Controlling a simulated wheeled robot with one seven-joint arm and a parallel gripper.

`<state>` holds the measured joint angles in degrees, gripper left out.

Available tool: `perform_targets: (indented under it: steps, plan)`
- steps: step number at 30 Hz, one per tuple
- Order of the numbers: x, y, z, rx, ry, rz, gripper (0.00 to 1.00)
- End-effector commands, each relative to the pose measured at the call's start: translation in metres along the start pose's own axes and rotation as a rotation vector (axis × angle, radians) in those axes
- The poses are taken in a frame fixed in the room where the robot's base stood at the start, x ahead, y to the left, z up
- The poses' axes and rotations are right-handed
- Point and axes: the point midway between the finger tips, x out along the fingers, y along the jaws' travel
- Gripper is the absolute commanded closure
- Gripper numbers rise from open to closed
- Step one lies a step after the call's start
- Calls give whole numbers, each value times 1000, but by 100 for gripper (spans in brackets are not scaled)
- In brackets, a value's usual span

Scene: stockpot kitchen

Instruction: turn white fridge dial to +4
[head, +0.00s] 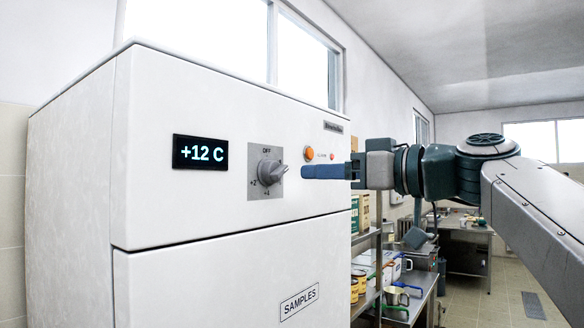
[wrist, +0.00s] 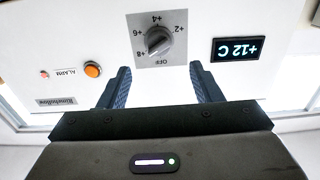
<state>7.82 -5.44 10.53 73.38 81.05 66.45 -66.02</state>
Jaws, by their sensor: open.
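The white fridge (head: 200,235) fills the left of the head view. Its grey dial (head: 270,172) sits on a square plate right of the display (head: 201,153), which reads +12 C. In the wrist view, which is upside down, the dial (wrist: 160,40) shows marks OFF, +2, +4, +6 and +8, and its pointer appears turned toward +8. My gripper (head: 304,172) is open and empty, level with the dial and apart from it. In the wrist view my gripper (wrist: 160,70) has its two blue fingers spread, with the dial ahead between their lines.
An orange alarm light (head: 309,153) and a small red light (head: 332,157) are beside the dial. A SAMPLES label (head: 299,300) is on the lower door. Shelves with tins and pots (head: 385,285) stand beyond the fridge. The space before the dial is clear.

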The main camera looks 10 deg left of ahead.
Motion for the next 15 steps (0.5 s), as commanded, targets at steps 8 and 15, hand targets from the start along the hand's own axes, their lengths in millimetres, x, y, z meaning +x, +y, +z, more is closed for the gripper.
perform_targets:
  steps: [8,15]
  plan:
    - [60,0,-4,3,-2,-1,42]
    - [88,0,-2,2,0,1,42]
